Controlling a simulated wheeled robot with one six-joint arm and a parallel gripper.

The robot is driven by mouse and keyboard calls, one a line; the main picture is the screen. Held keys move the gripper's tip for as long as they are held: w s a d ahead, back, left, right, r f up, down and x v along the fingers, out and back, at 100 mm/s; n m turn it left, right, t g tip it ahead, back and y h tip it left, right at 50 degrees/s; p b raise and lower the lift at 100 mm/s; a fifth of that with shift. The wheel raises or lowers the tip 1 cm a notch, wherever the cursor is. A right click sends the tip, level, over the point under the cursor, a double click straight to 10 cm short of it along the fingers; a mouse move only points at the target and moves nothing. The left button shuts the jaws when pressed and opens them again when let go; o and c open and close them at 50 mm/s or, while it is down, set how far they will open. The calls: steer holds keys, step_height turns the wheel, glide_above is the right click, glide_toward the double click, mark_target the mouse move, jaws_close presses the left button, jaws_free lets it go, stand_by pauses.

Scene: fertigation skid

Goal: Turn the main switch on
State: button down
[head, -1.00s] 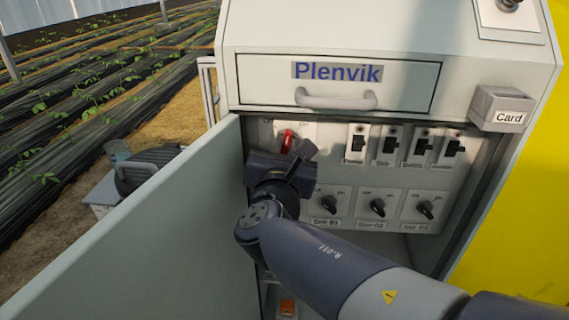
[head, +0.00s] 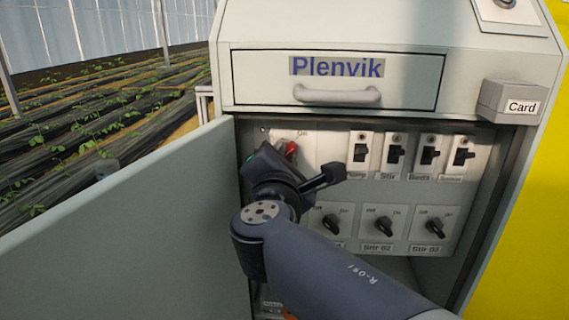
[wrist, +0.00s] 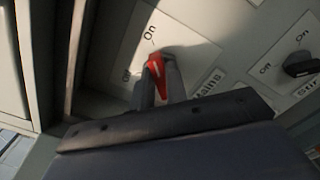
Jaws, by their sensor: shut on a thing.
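The main switch is a red rotary handle (head: 291,148) at the upper left of the panel inside the open cabinet. It also shows in the wrist view (wrist: 155,78), on a pale plate marked Off, On and Mains. My gripper (wrist: 158,84) is shut on the handle, with one finger on each side of it. In the head view my gripper (head: 284,158) covers the lower part of the switch and its plate. The handle's visible end is tilted toward the On mark. Its exact stop position is partly hidden by the fingers.
Several black toggle switches (head: 395,154) stand in a row to the right. Black rotary knobs (head: 384,226) sit below them. The open cabinet door (head: 120,220) is close on the left. A drawer with a handle (head: 338,95) is above, and a card box (head: 508,101) at upper right.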

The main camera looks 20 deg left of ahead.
stand_by(0.4)
steer(key=c, duration=1.4)
jaws_free()
steer(key=p+v, duration=0.1)
steer(key=v, duration=1)
steer(key=shift+p, duration=0.35)
steer(key=shift+w+a, duration=0.1)
steer(key=shift+w, duration=0.05)
steer(key=b+x, duration=0.1)
steer(key=x, duration=0.8)
steer(key=shift+w+b, duration=0.3)
steer(key=shift+b, duration=0.05)
steer(key=shift+w+a, duration=0.2)
steer(key=shift+w, duration=0.3)
